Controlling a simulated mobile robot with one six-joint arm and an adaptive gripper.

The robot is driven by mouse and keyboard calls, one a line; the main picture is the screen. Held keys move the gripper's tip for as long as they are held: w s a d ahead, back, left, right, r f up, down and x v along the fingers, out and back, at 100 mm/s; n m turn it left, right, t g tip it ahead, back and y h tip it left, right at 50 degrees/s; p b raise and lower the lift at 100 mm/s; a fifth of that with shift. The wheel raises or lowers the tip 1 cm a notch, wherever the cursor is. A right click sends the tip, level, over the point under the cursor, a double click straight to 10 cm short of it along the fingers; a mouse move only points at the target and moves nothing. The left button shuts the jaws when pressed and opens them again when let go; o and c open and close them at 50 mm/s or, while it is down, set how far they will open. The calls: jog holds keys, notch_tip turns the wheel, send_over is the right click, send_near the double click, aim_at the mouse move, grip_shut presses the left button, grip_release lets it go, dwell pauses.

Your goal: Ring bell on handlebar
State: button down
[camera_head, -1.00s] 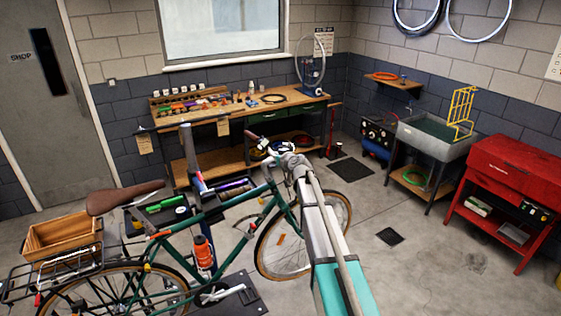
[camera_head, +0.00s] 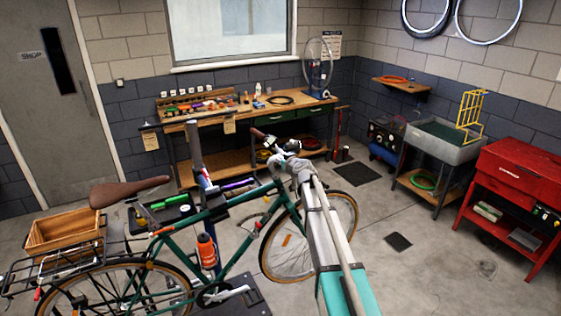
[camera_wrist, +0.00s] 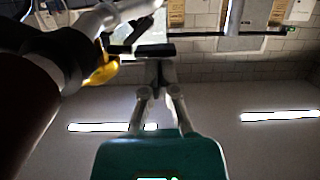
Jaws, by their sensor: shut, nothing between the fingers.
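The green bike (camera_head: 200,235) stands in the middle of the head view, with its handlebar (camera_head: 265,138) toward the back. My gripper (camera_head: 290,147) is at the handlebar, largely hidden by my own arm. In the wrist view, my gripper (camera_wrist: 155,52) is shut and empty, with its fingertips together. The silver handlebar (camera_wrist: 100,18) runs close beside them on the left. A yellow, brass-like piece that looks like the bell (camera_wrist: 103,70) sits under the bar, left of the fingertips. I cannot tell whether they touch it. The bell is not clear in the head view.
A workbench (camera_head: 220,117) with tools stands behind the bike. A grey sink (camera_head: 445,145) and a red tool cabinet (camera_head: 525,165) stand on the right. A wooden crate (camera_head: 62,232) sits on the rear rack. The floor right of the bike is mostly clear.

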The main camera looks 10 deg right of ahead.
jog(key=shift+a+f+n+h+b, duration=0.25)
jog(key=shift+f+n+b, duration=0.25)
jog(key=shift+n, duration=0.3)
dwell(0.5)
jog(key=shift+s+f+n+t+h+b, duration=0.1)
jog(key=shift+f+n+t+h+b, duration=0.25)
jog(key=shift+f+n+b, duration=0.45)
jog(key=shift+r, duration=0.1)
jog(key=shift+a+r, duration=0.1)
jog(key=shift+r, duration=0.05)
dwell(0.3)
jog(key=s+r+p, duration=0.5)
jog(key=s+p, duration=0.1)
jog(key=s, duration=0.4)
jog(key=shift+d+r, duration=0.4)
jog(key=shift+d, duration=0.05)
jog(key=shift+f, duration=0.1)
dwell(0.6)
